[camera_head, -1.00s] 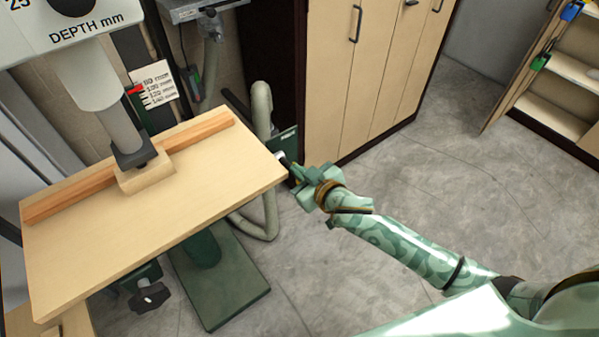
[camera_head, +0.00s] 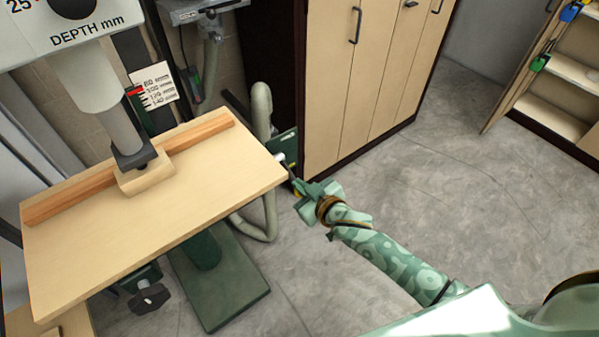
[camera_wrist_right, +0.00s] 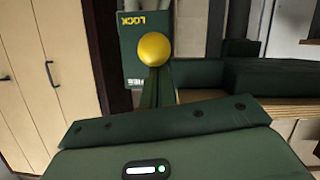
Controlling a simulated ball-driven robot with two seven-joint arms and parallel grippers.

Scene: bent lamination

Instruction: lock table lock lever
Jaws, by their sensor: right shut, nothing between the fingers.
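In the right wrist view a yellow ball knob (camera_wrist_right: 154,49) stands in front of a dark green plate (camera_wrist_right: 130,70) marked LOCK, which reads upside down. My right gripper (camera_wrist_right: 157,78) is shut and empty, with its tips pointing at the underside of the knob. Whether they touch it I cannot tell. In the head view my right gripper (camera_head: 293,179) is just off the right corner of the wooden drill table (camera_head: 130,245), close to the green plate (camera_head: 287,144). The yellow knob cannot be made out there. My left gripper is out of view.
The drill press head (camera_head: 75,30) is above the table, with a wood block (camera_head: 146,178) under the bit and a fence (camera_head: 70,199) behind. A beige cabinet (camera_head: 335,100) stands behind my gripper. Open floor lies to the right.

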